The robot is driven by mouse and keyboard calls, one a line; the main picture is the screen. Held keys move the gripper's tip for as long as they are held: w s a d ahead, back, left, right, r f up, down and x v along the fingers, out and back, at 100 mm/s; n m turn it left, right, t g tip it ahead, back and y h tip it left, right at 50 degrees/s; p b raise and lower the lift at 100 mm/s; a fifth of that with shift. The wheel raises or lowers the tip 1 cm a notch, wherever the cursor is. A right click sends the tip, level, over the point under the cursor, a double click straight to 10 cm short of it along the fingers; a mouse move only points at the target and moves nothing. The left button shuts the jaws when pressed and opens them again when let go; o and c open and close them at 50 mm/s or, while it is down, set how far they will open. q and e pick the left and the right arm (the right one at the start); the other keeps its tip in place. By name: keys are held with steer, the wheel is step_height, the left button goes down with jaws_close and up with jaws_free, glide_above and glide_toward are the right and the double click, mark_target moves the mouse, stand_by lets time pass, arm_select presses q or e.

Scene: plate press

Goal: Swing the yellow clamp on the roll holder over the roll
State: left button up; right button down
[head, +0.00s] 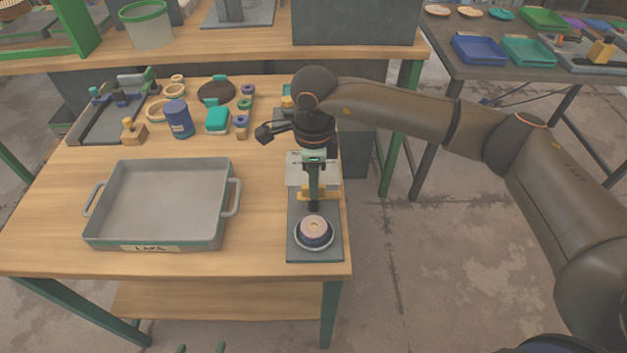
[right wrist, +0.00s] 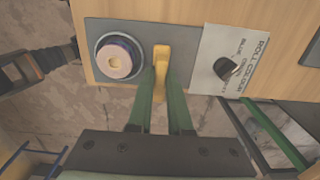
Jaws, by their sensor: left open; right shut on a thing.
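The roll (head: 315,230), pinkish with a dark purple rim, sits in a round cup on the grey roll holder (head: 296,248) at the table's right edge. The yellow clamp (right wrist: 162,54) stands beside the roll in the right wrist view, apart from it and not over it. My right gripper (right wrist: 160,100) is shut on the clamp, with its green fingers on either side. In the head view the right gripper (head: 314,196) hides part of the clamp. Only the green fingertips of my left gripper (head: 201,349) show at the bottom edge, apart and empty.
A card reading "ROLL COLOUR" with a dark knob (right wrist: 227,68) lies beyond the clamp. A grey tray (head: 160,200) stands left of the holder. A blue tin (head: 178,118) and several small parts are at the back. Bare table lies between tray and holder.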

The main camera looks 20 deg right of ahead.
arm_select(q)
steer(key=shift+f, duration=0.15)
arm_select(e)
steer(key=shift+m, duration=0.3)
steer(key=shift+m+b, duration=0.35)
steer(key=shift+m, duration=0.15)
steer(key=shift+m+b, duration=0.3)
steer(key=shift+m, duration=0.5)
steer(key=shift+m+b, duration=0.3)
steer(key=shift+m, duration=0.6)
steer(key=m+b, duration=0.1)
steer(key=m, duration=0.2)
steer(key=shift+m, duration=0.3)
steer(key=m, duration=0.3)
steer(key=shift+m, duration=0.3)
steer(key=m, duration=0.2)
steer(key=shift+m+b, duration=0.3)
steer(key=shift+b, duration=0.05)
arm_select(q)
steer(key=shift+w+d+f+h, duration=0.15)
steer(key=shift+w+d+f, duration=0.15)
steer(key=shift+d+f, duration=0.2)
steer(key=shift+w+d+f+h, duration=0.15)
steer(key=shift+w+d+f, duration=0.15)
steer(key=shift+d, duration=0.25)
arm_select(e)
steer(key=shift+m, duration=1.5)
arm_select(q)
steer(key=shift+s+f, duration=0.1)
